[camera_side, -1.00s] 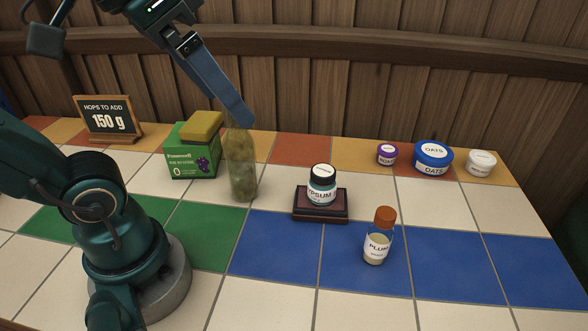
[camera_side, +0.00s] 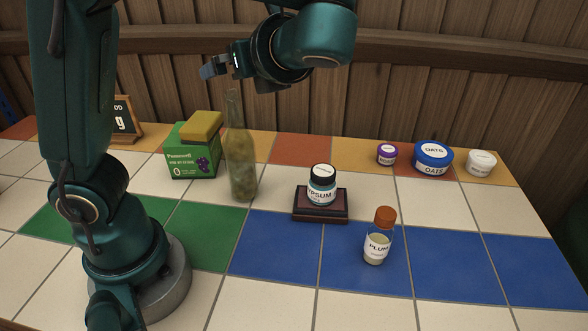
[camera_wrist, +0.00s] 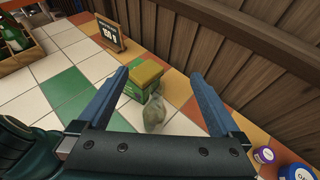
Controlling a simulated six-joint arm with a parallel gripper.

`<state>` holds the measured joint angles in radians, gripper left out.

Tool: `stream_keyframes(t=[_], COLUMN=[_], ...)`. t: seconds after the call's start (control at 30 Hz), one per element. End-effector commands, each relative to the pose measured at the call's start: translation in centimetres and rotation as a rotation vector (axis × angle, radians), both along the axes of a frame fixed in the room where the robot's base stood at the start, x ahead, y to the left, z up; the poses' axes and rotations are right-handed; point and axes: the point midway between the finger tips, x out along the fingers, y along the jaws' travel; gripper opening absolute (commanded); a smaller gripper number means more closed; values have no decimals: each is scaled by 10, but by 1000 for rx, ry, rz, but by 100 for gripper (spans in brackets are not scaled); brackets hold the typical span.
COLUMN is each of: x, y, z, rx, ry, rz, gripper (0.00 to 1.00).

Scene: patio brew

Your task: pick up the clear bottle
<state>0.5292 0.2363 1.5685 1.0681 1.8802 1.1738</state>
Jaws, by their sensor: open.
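The clear bottle (camera_side: 241,165) stands upright on the tiles in the side view, see-through with a murky greenish content and a thin neck. It also shows in the wrist view (camera_wrist: 154,115) from above, between my two blue fingers. My gripper (camera_side: 210,71) is above the bottle and a little left of its neck in the side view, apart from it. In the wrist view my gripper (camera_wrist: 159,76) has its fingers wide apart with nothing held.
A green box (camera_side: 193,160) with a yellow sponge (camera_side: 202,126) on it stands close left of the bottle. A gypsum jar (camera_side: 322,184) on a dark stand (camera_side: 320,215) and an orange-capped vial (camera_side: 378,240) stand to the right. A wooden wall (camera_side: 450,90) rises behind.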

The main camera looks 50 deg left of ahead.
Motion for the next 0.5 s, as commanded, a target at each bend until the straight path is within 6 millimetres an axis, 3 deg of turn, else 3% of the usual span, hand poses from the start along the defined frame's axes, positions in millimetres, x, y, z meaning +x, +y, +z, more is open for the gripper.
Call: stream_keyframes(t=[0.5], x=[-2], y=[1], z=[-136], rx=[-1], ry=[6], rz=[4], gripper=[100])
